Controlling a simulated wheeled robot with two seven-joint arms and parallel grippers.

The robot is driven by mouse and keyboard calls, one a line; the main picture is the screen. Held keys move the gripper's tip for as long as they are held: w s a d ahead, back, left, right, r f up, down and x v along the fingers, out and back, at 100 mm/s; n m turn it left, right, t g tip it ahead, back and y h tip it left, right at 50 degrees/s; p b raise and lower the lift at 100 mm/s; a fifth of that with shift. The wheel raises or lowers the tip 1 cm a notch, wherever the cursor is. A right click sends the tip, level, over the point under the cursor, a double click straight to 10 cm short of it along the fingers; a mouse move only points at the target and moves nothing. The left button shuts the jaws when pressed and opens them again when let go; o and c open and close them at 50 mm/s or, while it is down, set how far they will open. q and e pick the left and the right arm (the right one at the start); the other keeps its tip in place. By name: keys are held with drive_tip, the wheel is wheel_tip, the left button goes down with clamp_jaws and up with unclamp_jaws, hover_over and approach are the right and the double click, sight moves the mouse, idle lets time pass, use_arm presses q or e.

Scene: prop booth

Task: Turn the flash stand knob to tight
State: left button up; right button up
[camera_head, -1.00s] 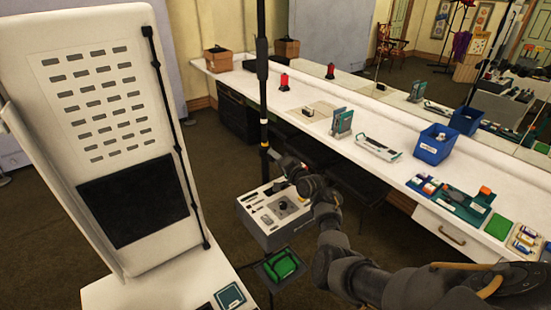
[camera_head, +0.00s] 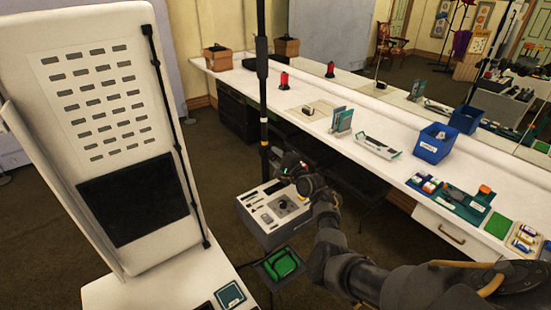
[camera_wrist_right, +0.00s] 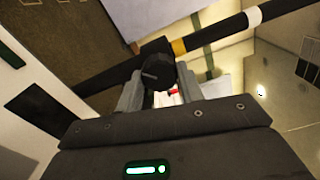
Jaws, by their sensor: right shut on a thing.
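The flash stand is a tall dark pole (camera_head: 263,90) standing upright left of the counter. Its round black knob (camera_wrist_right: 157,70) sits on a dark collar on the pole, beside a yellow band. My right gripper (camera_wrist_right: 160,86) is shut on the knob, with one grey finger on each side of it. In the head view my right gripper (camera_head: 279,160) is at the pole, above a grey box, and its dark body hides the knob. The knob's tightness cannot be read from these frames. My left gripper is not in view.
A grey control box (camera_head: 268,228) with a green tray (camera_head: 280,263) lies under my right wrist.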

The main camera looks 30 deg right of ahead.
idle(0.4)
drive_tip(key=o, duration=1)
drive_tip(key=shift+s+f, duration=0.15)
drive_tip(key=shift+s, duration=0.35)
drive_tip(key=shift+s+d+b, duration=0.25)
drive_tip(key=shift+s+b, duration=0.15)
drive_tip(key=shift+s, duration=1.25)
drive_tip(key=shift+s+d+b, duration=0.25)
drive_tip(key=shift+s+b, duration=0.1)
drive_tip(key=shift+s, duration=1.25)
drive_tip(key=shift+s+d+b, duration=0.25)
drive_tip(key=shift+s+b, duration=0.15)
drive_tip(key=shift+s, duration=1.25)
